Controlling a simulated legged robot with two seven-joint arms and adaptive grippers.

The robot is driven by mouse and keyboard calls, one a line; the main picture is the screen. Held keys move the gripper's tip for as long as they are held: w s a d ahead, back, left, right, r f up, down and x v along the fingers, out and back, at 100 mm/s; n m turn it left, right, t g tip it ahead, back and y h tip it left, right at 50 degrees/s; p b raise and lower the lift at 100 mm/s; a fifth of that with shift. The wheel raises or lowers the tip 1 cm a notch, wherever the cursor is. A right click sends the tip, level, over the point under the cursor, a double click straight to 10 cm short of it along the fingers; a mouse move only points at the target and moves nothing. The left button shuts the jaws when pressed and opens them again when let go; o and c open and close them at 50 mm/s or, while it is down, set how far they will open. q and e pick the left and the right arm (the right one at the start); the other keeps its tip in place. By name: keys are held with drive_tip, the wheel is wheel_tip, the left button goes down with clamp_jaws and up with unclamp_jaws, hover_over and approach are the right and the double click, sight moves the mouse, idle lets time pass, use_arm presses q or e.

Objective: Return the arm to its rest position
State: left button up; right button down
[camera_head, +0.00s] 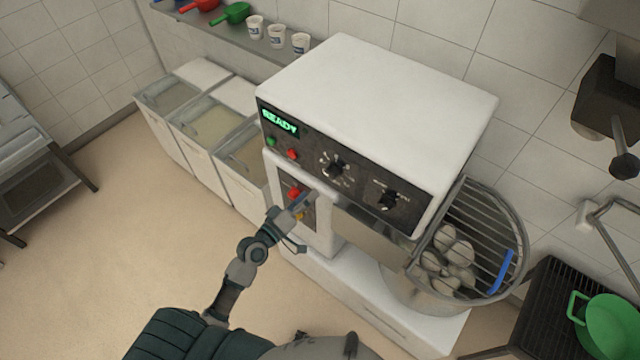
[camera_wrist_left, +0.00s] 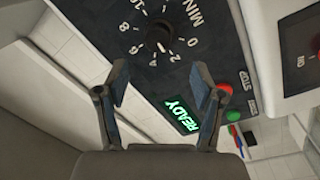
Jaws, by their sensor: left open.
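My left arm reaches up from the bottom of the head view. Its left gripper (camera_head: 300,222) is in front of the lower control panel of a white mixer (camera_head: 370,85), near a red button (camera_head: 293,193). In the left wrist view the left gripper (camera_wrist_left: 160,85) is open and empty, its two fingers apart. Between and beyond the fingers are a timer dial (camera_wrist_left: 158,37) and a green READY display (camera_wrist_left: 180,113). I cannot tell from these views whether a finger touches the panel. My right gripper does not show.
A caged mixing bowl (camera_head: 465,250) with pale lumps sits at the mixer's right. Several lidded bins (camera_head: 200,115) stand left of it, under a shelf (camera_head: 235,30) with cups and scoops. A green pot (camera_head: 610,325) is at the lower right.

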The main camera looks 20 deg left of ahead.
use_arm(q)
drive_tip(key=v, duration=0.2)
drive_tip(key=shift+s+a+f, duration=0.1)
drive_tip(key=shift+s+a, duration=0.15)
drive_tip(key=shift+d, duration=0.1)
drive_tip(key=s+a+f+m+g+y+b, duration=0.1)
drive_tip(key=s+a+f+g+y, duration=0.1)
drive_tip(key=f, duration=1.1)
drive_tip(key=s+a+f+g+y+b, duration=0.1)
drive_tip(key=s+f+g, duration=0.2)
drive_tip(key=f, duration=1.1)
drive_tip(key=s+a+f+m+g+y+b, duration=0.1)
drive_tip(key=s+a+f+g+y, duration=0.1)
drive_tip(key=f, duration=1.1)
drive_tip(key=s+f+m+g+y+b, duration=0.1)
drive_tip(key=s+f+m+g, duration=0.25)
drive_tip(key=s+f, duration=1.15)
drive_tip(key=s+f+m+g, duration=0.1)
drive_tip(key=s+f, duration=0.4)
drive_tip(key=s, duration=0.5)
drive_tip(key=s+d+f+m+g+y+b, duration=0.1)
drive_tip(key=s+f+g, duration=0.3)
drive_tip(key=s, duration=0.5)
drive_tip(key=shift+s+d+f+m+g, duration=0.35)
drive_tip(key=shift+s+f+m, duration=0.05)
drive_tip(key=shift+f+m, duration=0.25)
